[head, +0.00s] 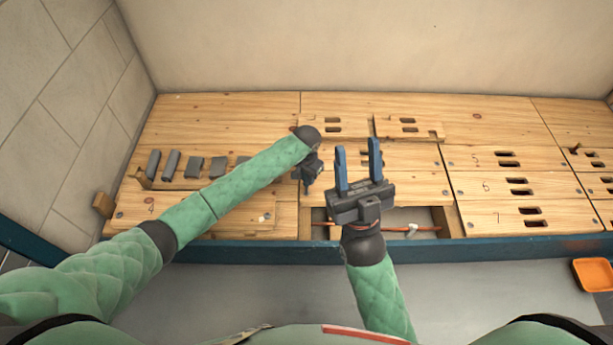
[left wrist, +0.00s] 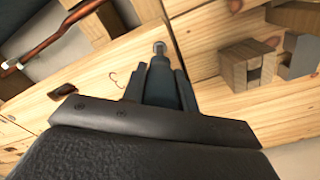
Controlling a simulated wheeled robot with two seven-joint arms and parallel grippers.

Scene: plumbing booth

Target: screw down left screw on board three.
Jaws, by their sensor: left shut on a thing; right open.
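My left gripper (head: 311,178) is shut at the left end of a plank (head: 415,160) in the middle of the bench, fingers pointing down. In the left wrist view, the left gripper (left wrist: 160,75) has its fingers together around a small metal screw (left wrist: 160,47), whose round end shows at the fingertips. A mark like a 3 (left wrist: 118,80) is on the wood beside it. How deep the screw sits cannot be told. Another screw (head: 446,192) shows at the plank's right end. My right gripper (head: 358,155) is open and empty, blue fingers pointing up, in front of the plank.
An open bay with a copper pipe (head: 345,227) and white fitting (head: 411,229) lies below the plank. Two slotted boards (head: 333,127) (head: 408,127) lie behind. Several grey blocks (head: 194,167) stand at left. Slotted planks (head: 505,187) are at right. An orange tray (head: 592,274) is at far right.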

